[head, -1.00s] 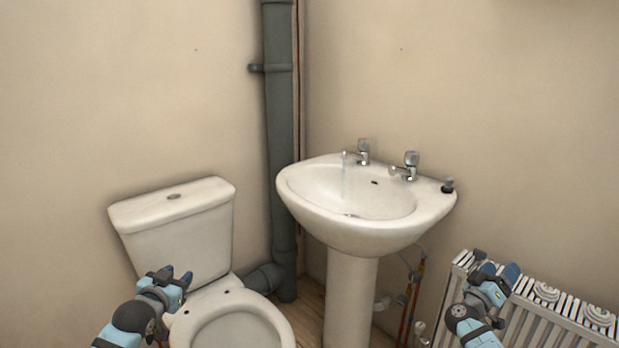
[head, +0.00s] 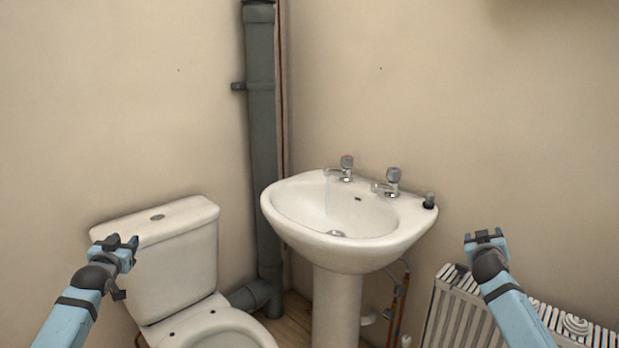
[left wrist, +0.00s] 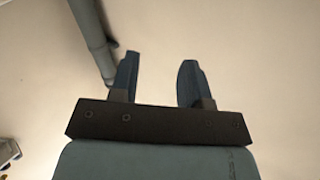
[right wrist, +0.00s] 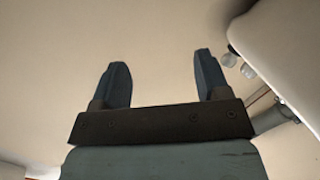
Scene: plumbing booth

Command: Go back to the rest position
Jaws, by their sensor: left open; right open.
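My left gripper (head: 117,241) is raised in front of the toilet cistern in the head view. In the left wrist view its two dark fingers (left wrist: 157,80) stand apart with nothing between them. My right gripper (head: 484,236) is raised to the right of the sink, in front of the wall above the radiator. In the right wrist view its fingers (right wrist: 161,80) are also apart and empty. Neither gripper touches anything that I can see.
A white pedestal sink (head: 290,232) stands in the middle, with two taps, the left one running. A white toilet (head: 185,265) is on the left. A white radiator (head: 446,310) is at the lower right. A grey pipe (head: 262,150) runs up the corner.

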